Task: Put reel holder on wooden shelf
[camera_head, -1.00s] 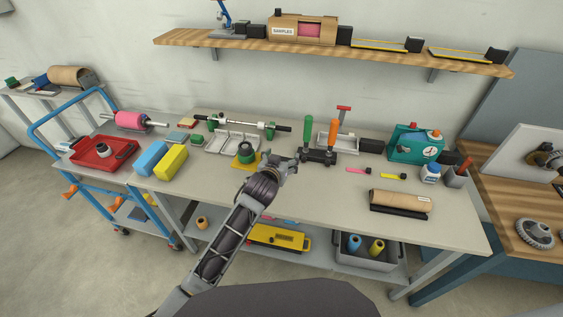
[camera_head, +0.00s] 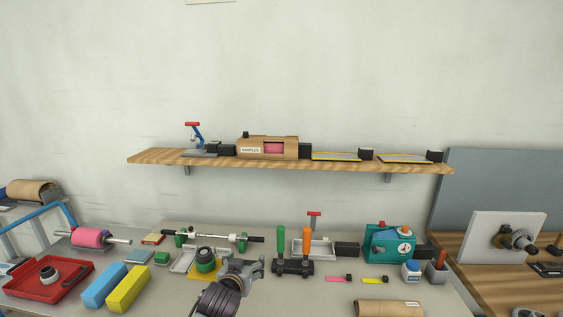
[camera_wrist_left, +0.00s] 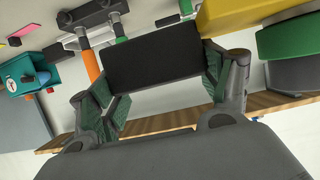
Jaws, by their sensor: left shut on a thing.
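The reel holder has a yellow base (camera_head: 196,277) with a green and black reel on it. It is at the left middle of the workbench in the head view. My left gripper (camera_head: 258,267) is just right of it and shut on its black block (camera_wrist_left: 153,57), which sits between the green-padded fingers in the left wrist view. The yellow base also shows there (camera_wrist_left: 240,12). Whether the base is clear of the bench is hard to tell. The wooden shelf (camera_head: 290,163) is on the wall above. My right gripper is out of view.
The shelf carries a blue and red tool (camera_head: 194,136), a samples box (camera_head: 268,147) and two flat yellow-edged trays (camera_head: 405,158). A black stand (camera_head: 292,267) with green and orange handles is right of my gripper. Metal trays and a rod (camera_head: 215,236) lie behind.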

